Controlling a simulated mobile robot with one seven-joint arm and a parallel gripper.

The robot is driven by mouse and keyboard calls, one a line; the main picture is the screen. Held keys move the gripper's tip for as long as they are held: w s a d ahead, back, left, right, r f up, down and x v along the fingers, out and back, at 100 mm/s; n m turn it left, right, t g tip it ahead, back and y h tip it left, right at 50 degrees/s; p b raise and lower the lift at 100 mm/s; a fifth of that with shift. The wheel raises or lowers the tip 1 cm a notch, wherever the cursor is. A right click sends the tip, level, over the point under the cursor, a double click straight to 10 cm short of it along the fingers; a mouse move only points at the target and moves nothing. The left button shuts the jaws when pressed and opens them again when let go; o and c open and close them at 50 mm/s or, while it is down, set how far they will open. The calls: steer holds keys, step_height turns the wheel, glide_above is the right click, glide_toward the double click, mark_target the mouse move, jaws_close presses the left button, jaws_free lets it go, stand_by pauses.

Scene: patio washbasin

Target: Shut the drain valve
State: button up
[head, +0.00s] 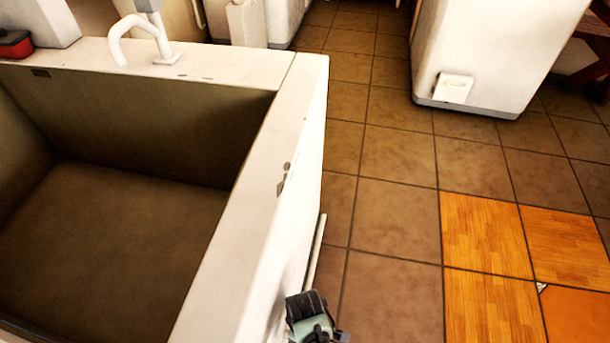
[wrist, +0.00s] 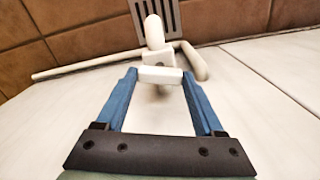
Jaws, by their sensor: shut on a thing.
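The drain valve (wrist: 157,58) shows in the wrist view as a white fitting low by the white basin wall. Its parts are a blocky body, a rounded stub pointing up and a pale bar-like handle (wrist: 160,75) on the near side. My gripper (wrist: 160,77) has its blue fingers on either side of this handle, shut on it. In the head view only part of my arm's end shows at the bottom edge, beside the outer wall of the washbasin (head: 296,170); the valve and fingertips are hidden there. I cannot tell how far the valve is turned.
A thin white pipe (wrist: 85,67) runs left from the valve, and a short tube (wrist: 195,62) lies to its right. A grey slotted grate (wrist: 158,14) is behind. In the head view, the tiled floor (head: 395,215) right of the basin is clear; a white cabinet (head: 490,50) stands beyond.

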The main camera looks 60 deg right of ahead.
steer(key=m+p, duration=0.2)
steer(key=m, duration=0.1)
steer(key=shift+r+m, duration=0.15)
steer(key=shift+m, duration=0.25)
steer(key=m+p, duration=0.1)
steer(key=m, duration=0.2)
steer(key=shift+m, duration=0.3)
steer(key=m+p, duration=0.1)
steer(key=m, duration=0.2)
steer(key=shift+m, duration=0.3)
steer(key=shift+m+p, duration=0.45)
steer(key=shift+m, duration=1.35)
steer(key=o, duration=1.4)
